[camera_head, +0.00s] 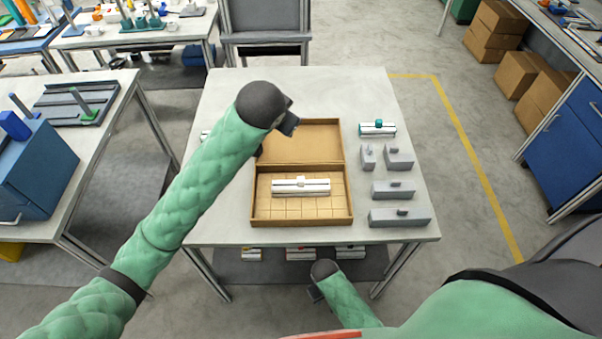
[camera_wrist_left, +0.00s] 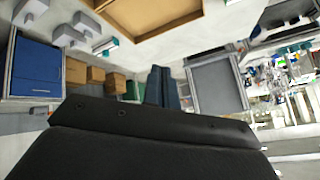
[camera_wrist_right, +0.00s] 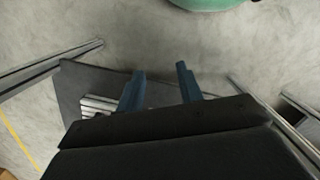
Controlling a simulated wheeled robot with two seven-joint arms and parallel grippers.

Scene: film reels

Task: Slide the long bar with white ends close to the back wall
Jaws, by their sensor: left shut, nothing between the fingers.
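The long bar (camera_head: 287,191), pale with a dark stripe and a small white block on top, lies crosswise in the front compartment of the open brown box (camera_head: 301,222). It lies in that compartment's rear part, with bare gridded floor in front; any gap to the wall behind is too small to judge. My left gripper (camera_head: 289,124) is above the box's back section, behind the bar and apart from it. In the left wrist view its fingers (camera_wrist_left: 161,86) are together and empty. My right gripper (camera_wrist_right: 160,85) has its fingers apart, empty, low in front of the table.
Several grey blocks (camera_head: 399,217) and a white piece with a teal knob (camera_head: 378,129) stand right of the box. The table's (camera_head: 221,215) front left is clear. A lower shelf (camera_head: 275,270) holds several pale pieces near my right gripper.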

